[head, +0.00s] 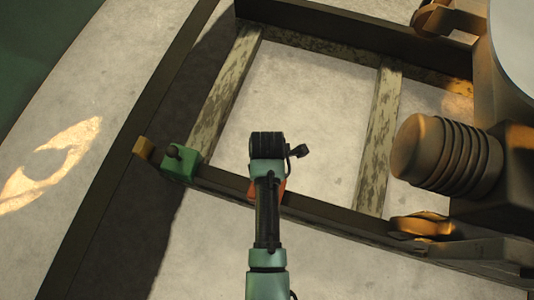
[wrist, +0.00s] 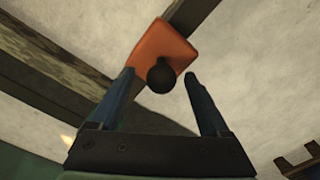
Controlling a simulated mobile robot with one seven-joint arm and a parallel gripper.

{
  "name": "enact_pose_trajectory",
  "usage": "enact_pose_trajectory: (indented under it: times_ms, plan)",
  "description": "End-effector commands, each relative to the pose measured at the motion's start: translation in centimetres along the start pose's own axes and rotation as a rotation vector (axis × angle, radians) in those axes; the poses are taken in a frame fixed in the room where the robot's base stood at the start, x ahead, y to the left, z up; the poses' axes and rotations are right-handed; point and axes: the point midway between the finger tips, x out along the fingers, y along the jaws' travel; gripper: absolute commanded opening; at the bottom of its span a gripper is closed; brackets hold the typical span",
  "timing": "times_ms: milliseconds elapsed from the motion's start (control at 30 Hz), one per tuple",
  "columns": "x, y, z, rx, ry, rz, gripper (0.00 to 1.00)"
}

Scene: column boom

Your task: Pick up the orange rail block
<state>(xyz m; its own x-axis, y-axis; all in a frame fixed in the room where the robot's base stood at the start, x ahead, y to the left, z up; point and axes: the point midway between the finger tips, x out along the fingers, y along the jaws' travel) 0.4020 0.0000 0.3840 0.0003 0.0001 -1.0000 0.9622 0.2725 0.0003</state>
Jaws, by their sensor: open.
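The orange rail block (wrist: 160,45) fills the upper middle of the wrist view, with a dark round knob (wrist: 161,76) facing the camera. My gripper (wrist: 159,73) is open, with one finger on each side of the knob in the picture. There are gaps between the fingers and the knob, and I cannot tell how far beyond the fingertips the knob lies. In the head view, only a sliver of the orange block (head: 281,188) shows on the dark rail; my arm covers the rest. My fingers are hidden there.
A green block (head: 180,162) with a dark knob sits on the same rail to the left, near a small yellow block (head: 143,147). Weathered crossbars (head: 378,140) span the dark frame. A ribbed cylinder (head: 445,150) and orange rollers (head: 420,226) stand at the right. Pale floor shows between the rails.

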Motion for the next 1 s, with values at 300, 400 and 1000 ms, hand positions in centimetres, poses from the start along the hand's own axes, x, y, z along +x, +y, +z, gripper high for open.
enact_pose_trajectory:
  times_ms: [300,400,1000]
  plan:
    - [3.6,-0.2,-0.2,0.001,0.0,0.0,0.8]
    - [3.5,-0.2,-0.2,0.001,0.0,0.0,0.8]
    - [3.5,-0.2,-0.2,0.001,0.0,-0.001,0.0]
